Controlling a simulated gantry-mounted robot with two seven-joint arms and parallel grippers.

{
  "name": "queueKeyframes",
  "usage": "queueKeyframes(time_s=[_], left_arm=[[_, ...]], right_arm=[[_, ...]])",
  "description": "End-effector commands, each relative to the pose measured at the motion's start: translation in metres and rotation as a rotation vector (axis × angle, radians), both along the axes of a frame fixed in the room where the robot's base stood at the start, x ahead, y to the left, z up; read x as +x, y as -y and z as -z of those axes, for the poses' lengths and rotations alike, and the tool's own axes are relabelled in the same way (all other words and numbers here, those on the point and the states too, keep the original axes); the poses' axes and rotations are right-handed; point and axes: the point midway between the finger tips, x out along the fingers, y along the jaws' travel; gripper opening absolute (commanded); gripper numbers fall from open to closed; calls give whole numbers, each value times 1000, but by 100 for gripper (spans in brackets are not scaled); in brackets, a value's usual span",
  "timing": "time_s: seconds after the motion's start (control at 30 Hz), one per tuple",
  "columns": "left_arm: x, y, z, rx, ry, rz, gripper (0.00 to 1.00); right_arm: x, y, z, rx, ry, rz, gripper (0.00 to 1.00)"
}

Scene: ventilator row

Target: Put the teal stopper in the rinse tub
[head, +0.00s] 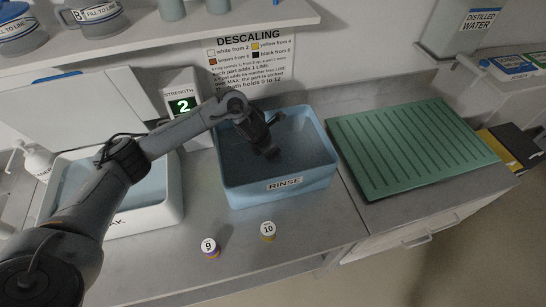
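The blue rinse tub (304,184), labelled RINSE, stands in the middle of the counter. My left gripper (270,152) reaches in from the left and points down inside or just over the tub. Its dark fingers are small here, and I cannot tell whether they are open or shut. No teal stopper can be made out; one could be hidden by the gripper or the tub walls. My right gripper is not in view.
Two small labelled pieces, 9 (210,248) and 10 (268,231), stand on the counter in front. A white tub (172,190) lies left, partly behind my arm. A green ridged mat (400,150) lies right. A display box (183,106) reads 2.

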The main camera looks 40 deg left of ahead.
Motion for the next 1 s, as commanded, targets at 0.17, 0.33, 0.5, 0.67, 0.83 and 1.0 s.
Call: queueKeyframes(time_s=[0.17,0.33,0.5,0.67,0.83,1.0], left_arm=[[-1,0,22,-1,-5,-1,22],[-1,0,31,1,-2,-1,22],[0,0,32,0,-1,0,22],[-1,0,34,1,-2,0,55],[-1,0,33,1,-2,0,79],[-1,0,33,1,-2,0,79]], right_arm=[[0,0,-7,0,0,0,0],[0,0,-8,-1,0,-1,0],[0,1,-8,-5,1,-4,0],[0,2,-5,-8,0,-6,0],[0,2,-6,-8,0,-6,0],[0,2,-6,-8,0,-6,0]])
